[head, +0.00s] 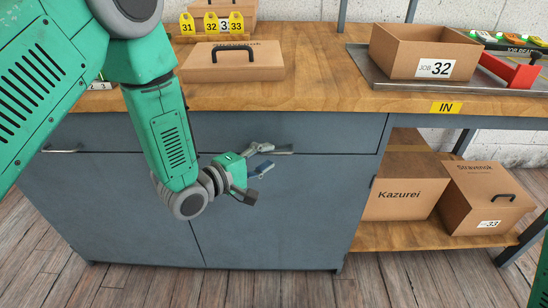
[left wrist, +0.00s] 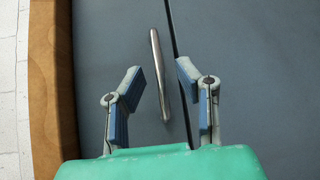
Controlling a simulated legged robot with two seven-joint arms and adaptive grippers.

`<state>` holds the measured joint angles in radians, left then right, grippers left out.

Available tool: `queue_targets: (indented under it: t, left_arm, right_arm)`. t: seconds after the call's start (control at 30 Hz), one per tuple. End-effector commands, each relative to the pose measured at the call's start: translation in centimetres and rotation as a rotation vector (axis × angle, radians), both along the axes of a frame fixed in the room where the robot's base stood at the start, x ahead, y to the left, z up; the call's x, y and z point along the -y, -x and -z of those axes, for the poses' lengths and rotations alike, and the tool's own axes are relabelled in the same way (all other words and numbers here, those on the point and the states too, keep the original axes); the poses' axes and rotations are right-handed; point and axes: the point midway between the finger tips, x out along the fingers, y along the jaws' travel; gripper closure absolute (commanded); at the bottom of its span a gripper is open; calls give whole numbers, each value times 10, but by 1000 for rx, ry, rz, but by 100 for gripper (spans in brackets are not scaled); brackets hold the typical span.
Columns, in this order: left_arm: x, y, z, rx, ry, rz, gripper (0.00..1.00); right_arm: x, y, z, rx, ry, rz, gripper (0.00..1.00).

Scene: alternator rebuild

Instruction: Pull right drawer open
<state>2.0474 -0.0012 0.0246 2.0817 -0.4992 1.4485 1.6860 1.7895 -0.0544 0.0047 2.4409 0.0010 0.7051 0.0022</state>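The right drawer (head: 325,132) is the shallow grey drawer under the wooden top; its front looks flush with the cabinet. Its bar handle (head: 284,150) is partly hidden behind my left gripper (head: 260,172). In the left wrist view the silver handle (left wrist: 155,50) runs lengthwise between the two spread fingers of the gripper (left wrist: 159,73), with a gap on both sides. The left gripper is open and holds nothing. I cannot tell how far the fingertips are from the drawer front. My right gripper is not in view.
The left drawer's handle (head: 62,149) is beyond my left arm. On the bench top (head: 310,60) are a closed cardboard box (head: 215,68), an open job 32 box (head: 400,55) and a red part (head: 515,72). Boxes (head: 487,205) stand on the lower right shelf. The floor in front is clear.

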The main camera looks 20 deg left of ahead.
Motion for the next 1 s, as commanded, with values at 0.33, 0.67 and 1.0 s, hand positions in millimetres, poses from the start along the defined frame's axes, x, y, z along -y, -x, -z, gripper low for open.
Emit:
queue_targets:
  t: [0.33, 0.67, 1.0]
  left_arm:
    - [14, -25, 4, -1, 0, 0, 71]
    - [14, -25, 4, -1, -1, -1, 100]
    - [15, -25, 5, -4, -1, -1, 100]
  right_arm:
    - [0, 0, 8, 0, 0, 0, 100]
    - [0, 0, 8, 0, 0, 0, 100]
    - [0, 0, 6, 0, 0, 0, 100]
